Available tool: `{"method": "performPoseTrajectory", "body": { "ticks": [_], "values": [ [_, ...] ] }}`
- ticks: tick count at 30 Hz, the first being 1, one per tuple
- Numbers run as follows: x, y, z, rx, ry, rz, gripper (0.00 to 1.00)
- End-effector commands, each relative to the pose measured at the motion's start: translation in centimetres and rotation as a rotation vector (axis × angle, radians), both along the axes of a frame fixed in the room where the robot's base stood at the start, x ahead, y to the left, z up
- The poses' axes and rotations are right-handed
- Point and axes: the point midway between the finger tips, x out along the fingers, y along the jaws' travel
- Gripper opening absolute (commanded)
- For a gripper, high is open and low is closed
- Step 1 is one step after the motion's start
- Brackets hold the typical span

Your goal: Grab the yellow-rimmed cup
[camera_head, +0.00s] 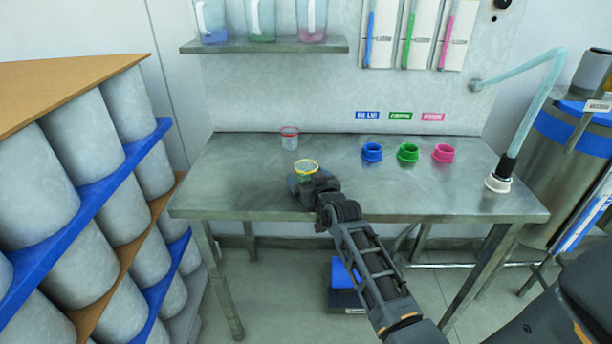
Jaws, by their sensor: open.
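The yellow-rimmed cup (306,165) stands upright on the steel table (240,190), left of the middle. It is clear, and its lower part is hidden behind my gripper. My gripper (304,180) is at the cup, on the near side of it, low over the table. The fingers are open, and the cup appears to be at or between them; I cannot tell whether they touch it. My arm reaches in from the lower right.
A red-rimmed cup (289,137) stands just behind and left. Blue (372,152), green (408,152) and pink (443,153) ring holders stand to the right. A hose ends in a white fitting (498,182) at the right edge. A shelf (264,45) hangs above. The table's left part is clear.

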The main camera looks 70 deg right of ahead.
Motion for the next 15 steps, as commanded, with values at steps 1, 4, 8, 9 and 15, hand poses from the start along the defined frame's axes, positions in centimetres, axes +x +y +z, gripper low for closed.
{"method": "performPoseTrajectory", "body": {
  "ticks": [1,4,8,9,15],
  "values": [
    [0.00,0.02,-0.02,0.000,0.000,0.000,0.89],
    [-0.01,0.02,-0.01,0.000,0.000,0.000,0.82],
    [-0.02,0.03,0.00,0.000,0.000,0.000,0.70],
    [-0.02,0.03,0.00,0.000,0.000,0.000,0.66],
    [-0.02,0.04,0.00,0.000,0.000,0.000,0.47]
  ]
}}
